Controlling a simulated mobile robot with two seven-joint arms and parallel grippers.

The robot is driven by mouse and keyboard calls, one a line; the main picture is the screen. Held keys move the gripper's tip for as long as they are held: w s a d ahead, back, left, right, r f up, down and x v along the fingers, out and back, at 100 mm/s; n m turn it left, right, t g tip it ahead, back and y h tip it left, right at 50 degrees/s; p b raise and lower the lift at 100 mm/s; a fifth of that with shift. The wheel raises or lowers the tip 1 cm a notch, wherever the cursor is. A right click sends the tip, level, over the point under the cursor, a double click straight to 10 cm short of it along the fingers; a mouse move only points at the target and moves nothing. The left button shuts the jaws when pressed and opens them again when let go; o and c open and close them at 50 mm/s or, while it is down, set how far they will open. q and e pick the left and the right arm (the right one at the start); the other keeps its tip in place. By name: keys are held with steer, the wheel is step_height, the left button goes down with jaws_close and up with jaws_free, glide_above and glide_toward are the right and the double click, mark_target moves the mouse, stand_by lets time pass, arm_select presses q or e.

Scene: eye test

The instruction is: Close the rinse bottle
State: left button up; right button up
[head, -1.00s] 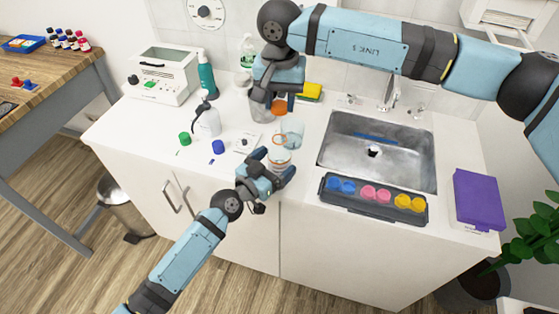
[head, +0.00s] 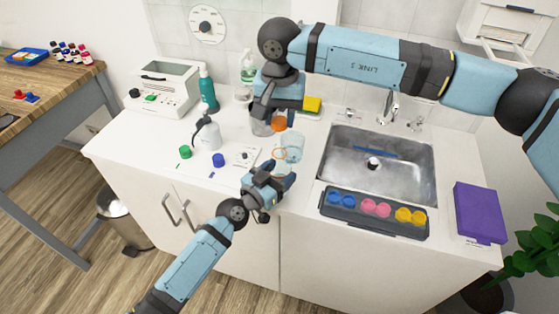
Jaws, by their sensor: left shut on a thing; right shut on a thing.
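The rinse bottle appears to be the clear one with an orange ring at its neck (head: 279,153). My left gripper (head: 274,174) is shut on it near the counter's front edge and hides most of its body. My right gripper (head: 277,119) is shut on an orange cap (head: 278,124), above and behind the bottle's neck. The cap and neck look apart. Whether the bottle touches the counter is hidden.
A clear beaker (head: 292,146) stands close to the bottle's right. A white wash bottle (head: 207,134), a green cap (head: 185,152) and a blue cap (head: 218,160) are to the left. The sink (head: 400,165) and a dark tray of colored cups (head: 340,212) lie right.

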steer(key=shift+f, duration=2.35)
steer(key=shift+f, duration=0.15)
steer(key=shift+f, duration=0.75)
steer(key=shift+f, duration=0.6)
